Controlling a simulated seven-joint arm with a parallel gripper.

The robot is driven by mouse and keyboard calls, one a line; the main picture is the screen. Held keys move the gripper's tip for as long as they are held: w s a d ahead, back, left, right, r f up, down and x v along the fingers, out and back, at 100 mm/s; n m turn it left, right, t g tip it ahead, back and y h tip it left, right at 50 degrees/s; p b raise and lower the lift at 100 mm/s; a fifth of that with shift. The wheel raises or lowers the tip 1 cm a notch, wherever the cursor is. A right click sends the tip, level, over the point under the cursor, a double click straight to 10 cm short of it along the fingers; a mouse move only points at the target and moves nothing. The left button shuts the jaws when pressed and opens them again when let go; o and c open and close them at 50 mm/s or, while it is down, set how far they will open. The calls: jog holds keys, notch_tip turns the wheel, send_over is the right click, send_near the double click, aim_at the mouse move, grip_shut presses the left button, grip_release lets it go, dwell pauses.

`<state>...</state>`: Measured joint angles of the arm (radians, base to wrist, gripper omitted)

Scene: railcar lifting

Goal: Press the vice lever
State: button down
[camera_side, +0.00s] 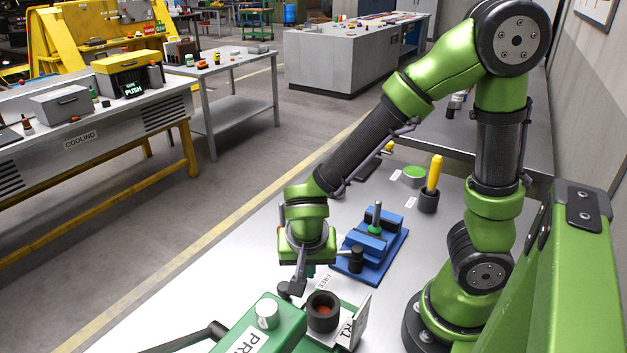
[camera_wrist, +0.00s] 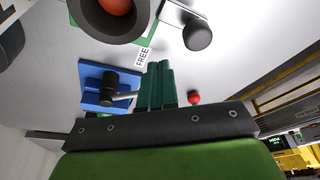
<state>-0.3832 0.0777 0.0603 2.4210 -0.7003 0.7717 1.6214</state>
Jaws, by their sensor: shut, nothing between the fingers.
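The blue vice (camera_side: 383,243) stands on the bench behind and to the right of my gripper (camera_side: 310,271) in the side view. A black cylindrical part (camera_side: 356,259) is at its near side. In the wrist view the blue vice (camera_wrist: 90,76) is left of my gripper (camera_wrist: 158,64). A thin grey rod (camera_wrist: 127,97) runs from its black part toward my teal fingers, which hide what lies behind them. A red ball (camera_wrist: 194,97) shows just right of the fingers and may be the lever's end. My fingers are shut together and hold nothing. I cannot tell if they touch the rod.
A green press (camera_side: 262,325) stands in front, with a dark cup (camera_side: 322,311) holding something red. A black-knobbed lever (camera_side: 286,289) is close below my gripper. A yellow-handled tool stands in a dark holder (camera_side: 428,201) behind. The bench left of my gripper is clear.

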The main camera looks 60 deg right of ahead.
jog(key=shift+w+d+f, duration=0.1)
jog(key=shift+w+d, duration=0.4)
jog(key=shift+d, duration=0.2)
jog(key=shift+w+d+f, duration=0.1)
jog(key=shift+w+d, duration=0.4)
jog(key=shift+d, duration=0.2)
jog(key=shift+w+d+m+g, duration=0.3)
jog(key=shift+w+d+m, duration=0.45)
jog(key=shift+m, duration=0.35)
jog(key=w+d+m, duration=0.1)
jog(key=d+m, duration=0.1)
jog(key=m, duration=0.1)
jog(key=w+d+m+g, duration=0.1)
jog(key=d+m, duration=0.2)
jog(key=w+d+m+g, duration=0.1)
jog(key=d+m, duration=0.2)
jog(key=shift+d+m+g, duration=0.5)
jog(key=shift+d+m, duration=0.45)
jog(key=shift+m, duration=0.05)
jog(key=shift+s+d+m, duration=0.25)
jog(key=shift+d+m, duration=0.4)
jog(key=shift+m, duration=0.05)
jog(key=shift+s+d+g, duration=0.1)
jog(key=shift+d+g, duration=0.1)
jog(key=shift+g, duration=0.1)
